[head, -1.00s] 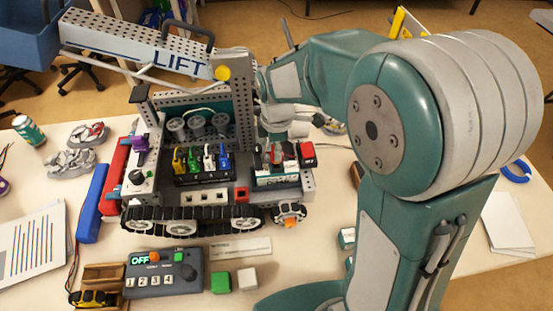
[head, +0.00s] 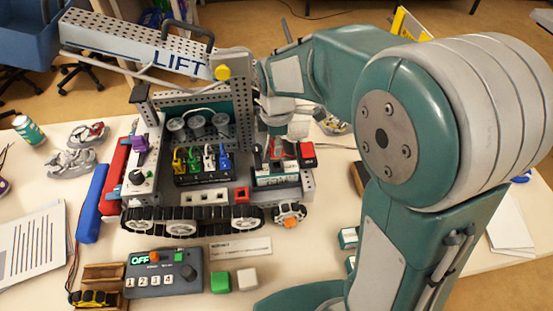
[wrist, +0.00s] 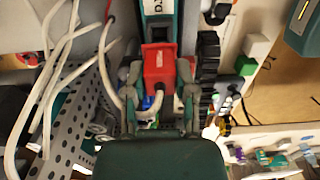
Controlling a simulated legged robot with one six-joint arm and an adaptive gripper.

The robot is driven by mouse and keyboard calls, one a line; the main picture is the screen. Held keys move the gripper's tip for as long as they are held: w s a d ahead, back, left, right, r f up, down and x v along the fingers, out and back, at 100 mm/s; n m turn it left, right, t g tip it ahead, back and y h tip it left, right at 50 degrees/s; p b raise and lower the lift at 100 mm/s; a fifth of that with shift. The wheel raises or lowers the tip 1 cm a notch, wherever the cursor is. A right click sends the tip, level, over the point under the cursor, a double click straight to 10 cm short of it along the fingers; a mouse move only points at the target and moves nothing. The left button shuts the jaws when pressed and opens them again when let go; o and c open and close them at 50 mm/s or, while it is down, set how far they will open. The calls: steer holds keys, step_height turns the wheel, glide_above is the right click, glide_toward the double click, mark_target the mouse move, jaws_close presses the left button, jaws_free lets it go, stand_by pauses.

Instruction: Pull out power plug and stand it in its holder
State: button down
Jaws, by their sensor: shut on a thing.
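A red plug (wrist: 158,66) with a white cable sits between the two fingers of my gripper (wrist: 159,78) in the wrist view. My gripper is shut on it. Just beyond it is the end of a teal and white battery block (wrist: 158,15), which also shows on the rover in the head view (head: 275,180). I cannot tell whether the plug still touches it. In the head view my fingers hang over this block, and the held plug is partly hidden. A red square frame with a dark opening (head: 241,195) on the rover deck may be the holder.
The tracked rover carries a black block (head: 202,179) with coloured plugs and a LIFT beam (head: 150,52). A perforated plate (wrist: 65,130) and loose white cables (wrist: 45,90) run close beside my gripper. A control box (head: 165,277) and small cubes (head: 221,281) lie in front.

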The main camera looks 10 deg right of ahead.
steer(key=shift+r, duration=0.15)
steer(key=shift+r, duration=0.85)
